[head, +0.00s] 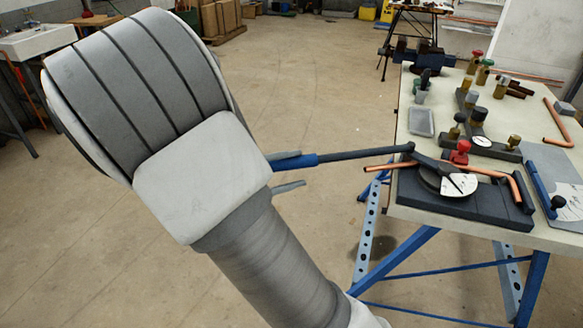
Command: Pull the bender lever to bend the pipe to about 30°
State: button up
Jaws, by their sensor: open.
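The bender (445,205) is a dark block with a round former and a white dial (461,185) near the table's front left corner. Its lever (365,154) points left past the table edge and ends in a blue grip (305,161). A copper pipe (480,171) runs through the bender. Its left end sticks out past the table edge, and its right part turns down near the block's right end. Contact cannot be told. My wrist hides the grip's end.
The table (545,236) has blue legs. Behind the bender stand a red knob (461,147), brass fittings and a grey tray (421,121). A second blue lever (539,190) lies at the right. The floor (310,80) left of the table is clear.

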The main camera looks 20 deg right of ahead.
jog(key=shift+o, duration=0.4)
jog(key=shift+a+r, duration=0.15)
jog(key=shift+a, duration=0.15)
jog(key=p+v, duration=0.3)
jog(key=v, duration=1.3)
jog(key=shift+a, duration=0.4)
jog(key=shift+s, duration=0.15)
